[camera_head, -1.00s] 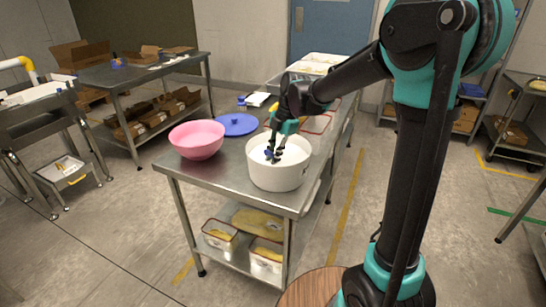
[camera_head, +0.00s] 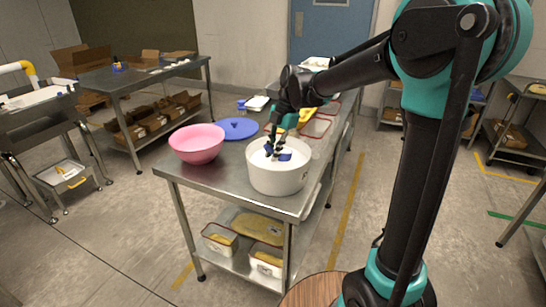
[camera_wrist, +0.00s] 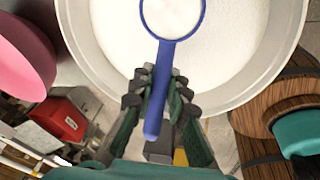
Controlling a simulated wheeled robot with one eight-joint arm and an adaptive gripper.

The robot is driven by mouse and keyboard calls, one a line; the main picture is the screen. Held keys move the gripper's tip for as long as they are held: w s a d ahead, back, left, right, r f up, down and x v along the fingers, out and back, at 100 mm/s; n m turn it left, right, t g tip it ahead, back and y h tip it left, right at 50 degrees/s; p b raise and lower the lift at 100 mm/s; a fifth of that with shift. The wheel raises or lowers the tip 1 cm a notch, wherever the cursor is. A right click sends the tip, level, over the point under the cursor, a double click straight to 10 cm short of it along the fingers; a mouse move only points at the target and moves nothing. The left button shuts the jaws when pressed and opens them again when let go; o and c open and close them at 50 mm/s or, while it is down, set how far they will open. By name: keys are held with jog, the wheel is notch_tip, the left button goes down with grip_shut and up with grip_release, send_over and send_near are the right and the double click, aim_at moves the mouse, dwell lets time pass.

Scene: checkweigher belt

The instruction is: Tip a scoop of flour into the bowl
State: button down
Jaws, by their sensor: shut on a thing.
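A pink bowl (camera_head: 196,144) stands on the steel table, left of a white tub (camera_head: 279,178) holding white flour (camera_wrist: 115,30). My gripper (camera_head: 274,148) reaches down into the tub's mouth. In the wrist view my gripper (camera_wrist: 158,82) is shut on the handle of a blue scoop (camera_wrist: 154,122). The scoop's round head (camera_wrist: 173,18) lies over the flour and its inside looks white. The blue scoop also shows in the head view (camera_head: 284,156) inside the tub. The pink bowl is partly visible at the left of the wrist view (camera_wrist: 25,55).
A blue lid (camera_head: 238,128) lies on the steel table (camera_head: 225,183) behind the bowl. Red-rimmed trays (camera_head: 316,127) sit behind the tub. The lower shelf holds containers (camera_head: 220,238). Bare tabletop shows in front of the bowl.

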jog(key=shift+r, duration=4.35)
